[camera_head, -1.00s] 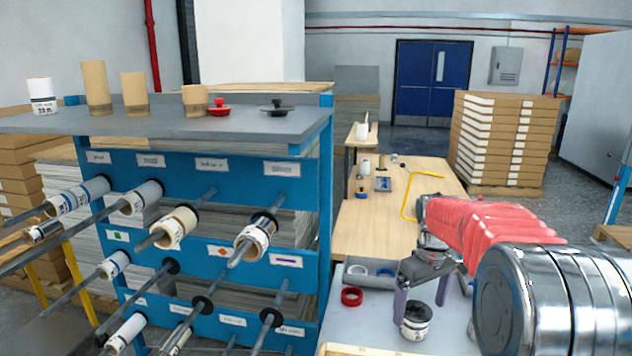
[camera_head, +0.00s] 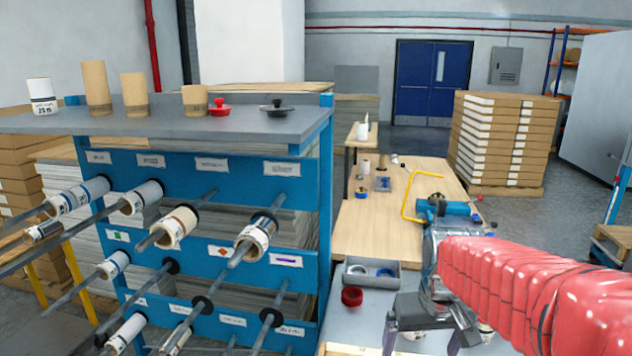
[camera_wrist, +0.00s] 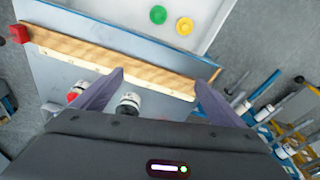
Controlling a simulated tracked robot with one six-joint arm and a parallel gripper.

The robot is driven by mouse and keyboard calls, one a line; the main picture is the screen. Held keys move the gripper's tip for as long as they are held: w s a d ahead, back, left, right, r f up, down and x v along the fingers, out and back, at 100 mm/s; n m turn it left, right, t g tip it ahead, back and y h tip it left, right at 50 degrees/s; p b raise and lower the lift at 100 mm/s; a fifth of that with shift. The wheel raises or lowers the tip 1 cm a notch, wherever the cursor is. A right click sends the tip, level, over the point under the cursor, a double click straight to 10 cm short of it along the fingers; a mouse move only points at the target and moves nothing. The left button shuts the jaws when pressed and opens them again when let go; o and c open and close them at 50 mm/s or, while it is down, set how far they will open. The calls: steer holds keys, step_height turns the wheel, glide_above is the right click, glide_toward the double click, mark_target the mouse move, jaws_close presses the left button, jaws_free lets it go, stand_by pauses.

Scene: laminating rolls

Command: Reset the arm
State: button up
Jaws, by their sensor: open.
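My gripper (camera_head: 422,345) is at the lower right of the head view, over the grey work surface (camera_head: 372,318). In the wrist view my gripper (camera_wrist: 160,82) has its two fingers wide apart, with nothing clasped. A small white roll with a dark top (camera_wrist: 128,103) shows between the fingers in the picture; it appears to rest on the surface, apart from them. Another white and red roll (camera_wrist: 77,92) is left of it, partly behind the left finger. The gripper's lower part is cut off in the head view.
A blue rack (camera_head: 312,215) with rolls on projecting rods stands left. A grey tray (camera_head: 370,272) and red ring (camera_head: 351,297) lie near my gripper. A wooden bench (camera_head: 375,225) holds a yellow frame (camera_head: 410,197) and a blue tool (camera_head: 446,210). A wooden strip (camera_wrist: 150,75) edges the surface.

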steer(key=s+a+r+t, duration=0.1)
steer(key=s+a, duration=0.1)
steer(key=s, duration=0.5)
steer(key=s+a+r+t, duration=0.2)
steer(key=s, duration=0.6)
steer(key=shift+a, duration=0.1)
steer(key=shift+c, duration=0.7)
stand_by(0.5)
